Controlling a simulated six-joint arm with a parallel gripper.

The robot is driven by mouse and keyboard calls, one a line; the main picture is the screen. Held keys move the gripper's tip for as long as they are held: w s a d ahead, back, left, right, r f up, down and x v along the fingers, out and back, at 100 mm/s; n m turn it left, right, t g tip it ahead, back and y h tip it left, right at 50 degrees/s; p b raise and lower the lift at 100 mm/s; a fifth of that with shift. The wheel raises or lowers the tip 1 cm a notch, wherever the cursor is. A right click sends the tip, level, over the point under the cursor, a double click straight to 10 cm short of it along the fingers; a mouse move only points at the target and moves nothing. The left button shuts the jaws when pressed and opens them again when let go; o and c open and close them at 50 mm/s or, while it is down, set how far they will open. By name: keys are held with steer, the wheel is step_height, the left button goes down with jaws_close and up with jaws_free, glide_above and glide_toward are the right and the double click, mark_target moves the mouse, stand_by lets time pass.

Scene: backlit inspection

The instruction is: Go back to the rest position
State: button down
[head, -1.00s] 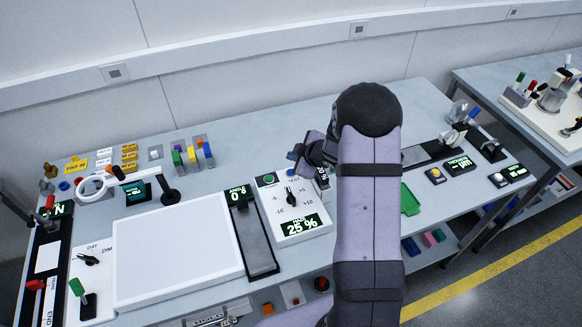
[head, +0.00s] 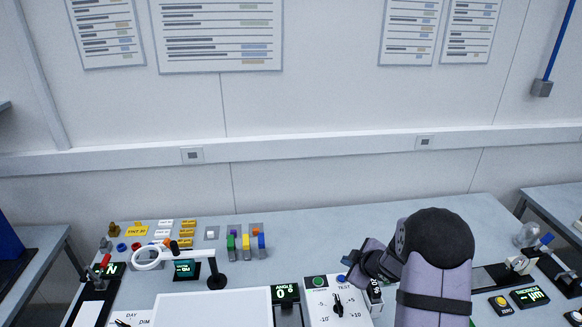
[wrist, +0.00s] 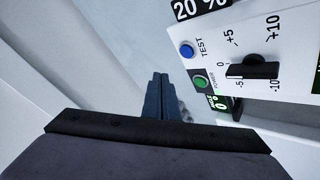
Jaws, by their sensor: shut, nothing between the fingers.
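My gripper (wrist: 161,98) shows in the wrist view with its two dark fingers together and nothing between them. It is over the bench near a white control box (wrist: 285,50) with a dial, a blue TEST button (wrist: 187,50) and a green button (wrist: 201,83). In the head view my arm rises at the lower right, and its wrist end is beside the same box (head: 325,308). The fingertips are hard to make out there.
A white light panel (head: 215,312) and a ring magnifier (head: 150,257) are to the left. Coloured blocks (head: 246,242) stand behind them. Gauges and a yellow button (head: 501,302) are at the right. The bench's back strip (head: 350,215) is clear.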

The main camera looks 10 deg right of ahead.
steer(key=s+a+r+m+g+b, duration=0.1)
steer(key=s+a+m+g, duration=0.2)
steer(key=s, duration=0.8)
steer(key=s+a+r+m+g+h, duration=0.1)
steer(key=s+a+m+g, duration=0.2)
steer(key=s, duration=0.7)
steer(key=s+a+r+m+g+b, duration=0.1)
steer(key=s+a+m, duration=0.3)
steer(key=s, duration=0.7)
steer(key=shift+s+a+r+m+g+h+b, duration=0.3)
steer(key=shift+m+g, duration=0.2)
steer(key=shift+g, duration=0.4)
